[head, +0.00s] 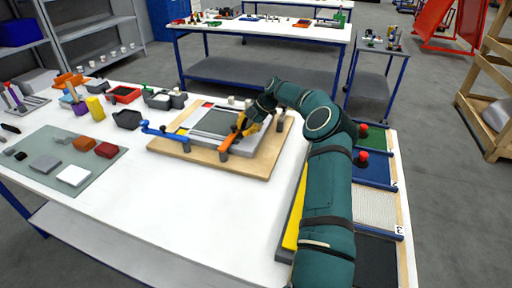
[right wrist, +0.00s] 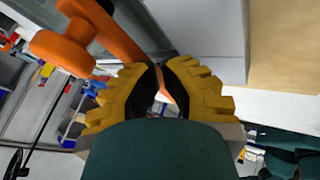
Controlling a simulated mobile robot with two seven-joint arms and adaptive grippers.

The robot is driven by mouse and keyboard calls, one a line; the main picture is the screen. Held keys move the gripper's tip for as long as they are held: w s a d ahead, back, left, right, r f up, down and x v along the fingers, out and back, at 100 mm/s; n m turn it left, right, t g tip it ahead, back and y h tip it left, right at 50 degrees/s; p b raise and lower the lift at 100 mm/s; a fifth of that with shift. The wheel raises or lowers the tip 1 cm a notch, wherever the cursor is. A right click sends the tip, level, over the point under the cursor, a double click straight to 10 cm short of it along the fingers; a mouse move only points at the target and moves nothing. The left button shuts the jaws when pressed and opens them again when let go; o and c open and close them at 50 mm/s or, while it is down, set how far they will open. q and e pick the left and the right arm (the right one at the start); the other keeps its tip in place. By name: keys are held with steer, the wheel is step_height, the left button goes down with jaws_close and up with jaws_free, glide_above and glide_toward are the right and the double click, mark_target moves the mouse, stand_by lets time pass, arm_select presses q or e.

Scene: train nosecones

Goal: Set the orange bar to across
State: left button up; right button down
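The orange bar (head: 231,139) sits on a post at the front edge of a wooden board and points away from that edge, toward the grey plate. In the right wrist view the orange bar (right wrist: 112,33) runs from its round pivot end at upper left to between my fingertips. My right gripper (head: 245,125) has yellow fingers and is at the bar's far end. In the right wrist view my right gripper (right wrist: 163,80) looks closed on the bar, with its dark pads against both sides. My left gripper is not in view.
A blue bar (head: 165,134) on posts is at the board's left. The wooden board (head: 245,169) carries a framed grey plate (head: 216,122). Loose blocks and a grey-green mat (head: 108,166) lie left; coloured trays (head: 376,208) line the right. The white front tabletop is clear.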

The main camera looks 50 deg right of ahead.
steer(key=v, duration=1.2)
